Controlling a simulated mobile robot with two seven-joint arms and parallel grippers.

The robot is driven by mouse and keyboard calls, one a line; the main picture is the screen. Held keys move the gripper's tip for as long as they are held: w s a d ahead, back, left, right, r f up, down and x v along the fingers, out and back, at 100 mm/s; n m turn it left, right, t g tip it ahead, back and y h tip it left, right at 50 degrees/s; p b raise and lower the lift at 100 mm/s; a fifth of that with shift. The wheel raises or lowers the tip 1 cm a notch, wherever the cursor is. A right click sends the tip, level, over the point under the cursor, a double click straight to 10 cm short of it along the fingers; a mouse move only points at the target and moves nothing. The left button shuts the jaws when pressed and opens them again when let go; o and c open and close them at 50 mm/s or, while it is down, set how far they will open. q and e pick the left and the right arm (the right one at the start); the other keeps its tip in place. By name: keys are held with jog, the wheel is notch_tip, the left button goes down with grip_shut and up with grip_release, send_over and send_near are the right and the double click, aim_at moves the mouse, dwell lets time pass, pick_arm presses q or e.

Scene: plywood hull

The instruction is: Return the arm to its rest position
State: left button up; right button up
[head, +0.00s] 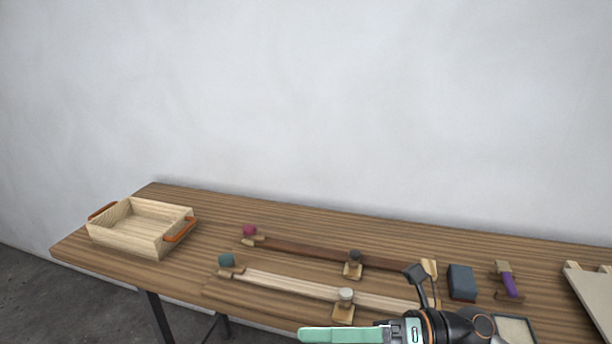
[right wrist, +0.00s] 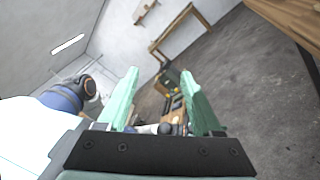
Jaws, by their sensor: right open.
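My right gripper (head: 306,335) shows at the bottom of the head view, its mint-green fingers pointing left, in front of the near edge of the workbench (head: 215,210). In the right wrist view its two fingers (right wrist: 160,78) stand wide apart with nothing held between them. Beyond them that view shows the grey floor, a pale wall and distant furniture. The right forearm and wrist cover part of the bench's front right in the head view. My left gripper is in neither view.
A wooden tray (head: 128,240) with orange handles stands at the bench's left. A dark strip (head: 310,249) and a pale strip (head: 285,287) lie mid-bench with clamps. A grey-blue block (head: 462,282), a purple-handled tool (head: 509,284) and a pale panel (head: 592,290) are at right.

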jog(key=w+d+f+m+t+h, duration=0.2)
jog(key=d+f+m+t+h, duration=0.15)
jog(key=m+t, duration=0.45)
jog(key=w+d+f+m+t+h+p, duration=0.1)
jog(key=w+d+f+m+t+h, duration=0.25)
jog(key=m, duration=0.85)
jog(key=w+d+f+m+t+h, duration=0.1)
jog(key=d+f+m+t+h, duration=0.2)
jog(key=f+m+t, duration=0.5)
jog(key=s+d+f+m+g+h, duration=0.2)
jog(key=s+f+m+g, duration=0.3)
jog(key=s+f, duration=0.3)
jog(key=s+d+f+m+g+h, duration=0.2)
jog(key=s+f+m+g+h, duration=0.2)
jog(key=s+f+m, duration=0.4)
notch_tip(320, 180, down, 4)
jog(key=shift+s+d+f+m+g+p, duration=0.1)
jog(key=shift+s+d+m+g+p, duration=0.15)
jog(key=shift+d+g+p, duration=0.25)
